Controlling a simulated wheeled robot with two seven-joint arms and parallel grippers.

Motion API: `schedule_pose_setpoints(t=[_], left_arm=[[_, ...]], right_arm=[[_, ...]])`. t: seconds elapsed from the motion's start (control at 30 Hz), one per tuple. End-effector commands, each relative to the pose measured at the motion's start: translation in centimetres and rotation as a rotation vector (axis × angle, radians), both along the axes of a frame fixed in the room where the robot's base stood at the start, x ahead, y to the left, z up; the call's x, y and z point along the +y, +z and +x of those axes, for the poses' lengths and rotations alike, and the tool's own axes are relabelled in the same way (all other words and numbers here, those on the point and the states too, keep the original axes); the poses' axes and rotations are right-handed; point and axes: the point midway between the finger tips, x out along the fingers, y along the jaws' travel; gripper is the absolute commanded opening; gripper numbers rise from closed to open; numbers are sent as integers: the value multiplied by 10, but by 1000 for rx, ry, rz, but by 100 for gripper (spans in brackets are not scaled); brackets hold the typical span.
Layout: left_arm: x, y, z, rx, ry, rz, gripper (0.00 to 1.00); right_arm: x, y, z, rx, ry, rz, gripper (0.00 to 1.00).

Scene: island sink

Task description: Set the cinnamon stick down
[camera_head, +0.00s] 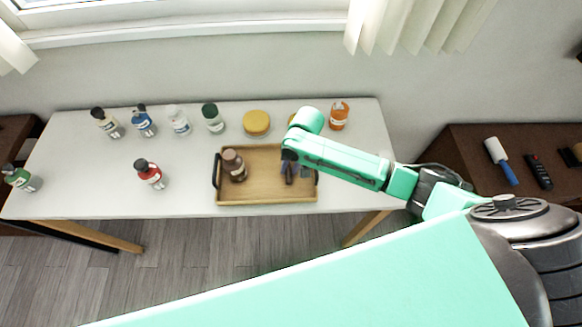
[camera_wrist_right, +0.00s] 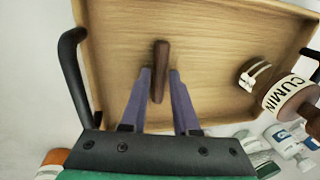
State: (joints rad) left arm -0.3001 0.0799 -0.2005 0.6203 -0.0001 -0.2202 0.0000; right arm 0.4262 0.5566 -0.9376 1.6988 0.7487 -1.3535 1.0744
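The cinnamon stick (camera_wrist_right: 160,72) is a short dark brown rod. In the right wrist view it lies between the fingertips of my right gripper (camera_wrist_right: 160,76), over the bare wood of the tray (camera_wrist_right: 215,30). The fingertips flank it closely; I cannot tell whether they touch it, or whether it rests on the tray floor. In the head view, my right gripper (camera_head: 296,170) points down inside the right part of the tray (camera_head: 250,197), and its arm partly hides that area. My left gripper is not in view.
A brown cumin bottle (camera_head: 234,165) is in the tray's left part. A red-labelled bottle (camera_head: 149,174) stands left of the tray. Several bottles and a yellow-lidded jar (camera_head: 256,122) line the back of the white table (camera_head: 80,185). An orange bottle (camera_head: 339,115) stands at back right.

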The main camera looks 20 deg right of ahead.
Motion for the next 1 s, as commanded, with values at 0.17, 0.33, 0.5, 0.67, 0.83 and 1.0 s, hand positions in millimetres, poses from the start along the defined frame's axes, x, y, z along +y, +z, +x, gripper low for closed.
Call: schedule_pose_setpoints(t=[0.17, 0.33, 0.5, 0.67, 0.83, 1.0], left_arm=[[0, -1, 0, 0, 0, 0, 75], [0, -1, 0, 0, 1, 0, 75], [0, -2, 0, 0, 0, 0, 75], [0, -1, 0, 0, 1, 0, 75], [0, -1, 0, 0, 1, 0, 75], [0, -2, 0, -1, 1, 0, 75]], right_arm=[[-5, -9, -7, 23, -2, -16, 46], [-6, -10, -9, 28, -2, -19, 46], [-6, -11, -9, 30, -2, -19, 46], [-7, -8, -9, 30, -2, -20, 46], [-10, 19, -8, 24, -2, -17, 46], [-16, 70, -8, 16, -1, -12, 46]])
